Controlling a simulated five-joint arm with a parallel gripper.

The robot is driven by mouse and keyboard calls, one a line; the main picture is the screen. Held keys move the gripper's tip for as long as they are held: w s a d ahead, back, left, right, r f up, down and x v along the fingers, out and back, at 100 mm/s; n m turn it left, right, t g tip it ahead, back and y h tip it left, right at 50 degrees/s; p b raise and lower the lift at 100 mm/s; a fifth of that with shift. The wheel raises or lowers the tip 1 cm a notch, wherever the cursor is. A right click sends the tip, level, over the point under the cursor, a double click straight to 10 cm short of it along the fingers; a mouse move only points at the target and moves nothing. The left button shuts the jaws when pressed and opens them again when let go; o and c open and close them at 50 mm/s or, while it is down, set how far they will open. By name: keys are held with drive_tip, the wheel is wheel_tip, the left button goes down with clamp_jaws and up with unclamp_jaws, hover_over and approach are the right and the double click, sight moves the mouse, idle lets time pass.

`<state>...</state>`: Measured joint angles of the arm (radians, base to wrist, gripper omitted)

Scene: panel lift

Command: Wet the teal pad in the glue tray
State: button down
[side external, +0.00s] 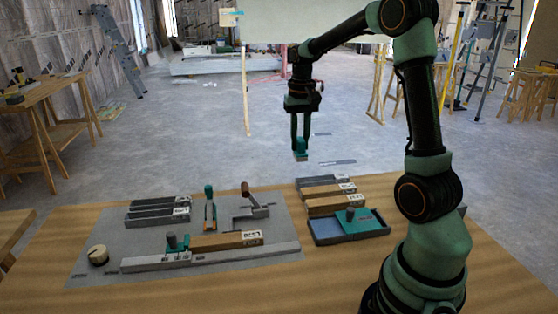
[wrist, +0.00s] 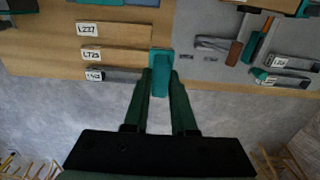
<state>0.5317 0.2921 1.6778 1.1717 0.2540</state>
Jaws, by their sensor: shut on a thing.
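My gripper (side external: 301,140) hangs high above and behind the table in the side view, its fingers pointing down. It is shut on a small teal block with a pale grey underside, which I take as the teal pad (side external: 301,154). In the wrist view the teal pad (wrist: 161,72) sits upright between the two fingertips. The glue tray (side external: 318,238) is a shallow blue-grey tray at the table's right. A teal plate with a grey knob (side external: 352,215) covers part of it. The pad is well clear of the tray.
Labelled wooden and grey bars (side external: 333,204) lie just behind the tray. A grey mat (side external: 100,233) at left holds more bars, a crank-like tool (side external: 252,205), a teal-handled tool (side external: 209,196), a long grey rail (side external: 130,265) and a round pale puck (side external: 97,255). The air around my gripper is free.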

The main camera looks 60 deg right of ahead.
drive_tip(key=shift+s+a+f, duration=0.7)
drive_tip(key=shift+s+f, duration=1.35)
drive_tip(key=shift+f, duration=0.4)
drive_tip(key=shift+s+a+f, duration=0.7)
drive_tip(key=shift+s+f, duration=1.3)
drive_tip(key=shift+f, duration=0.4)
drive_tip(key=shift+s+a+f, duration=0.7)
drive_tip(key=shift+s+f, duration=1.35)
drive_tip(key=shift+f, duration=0.4)
drive_tip(key=shift+f, duration=0.55)
drive_tip(key=shift+r, duration=0.1)
wheel_tip(320, 180, up, 7)
drive_tip(key=shift+w, duration=0.1)
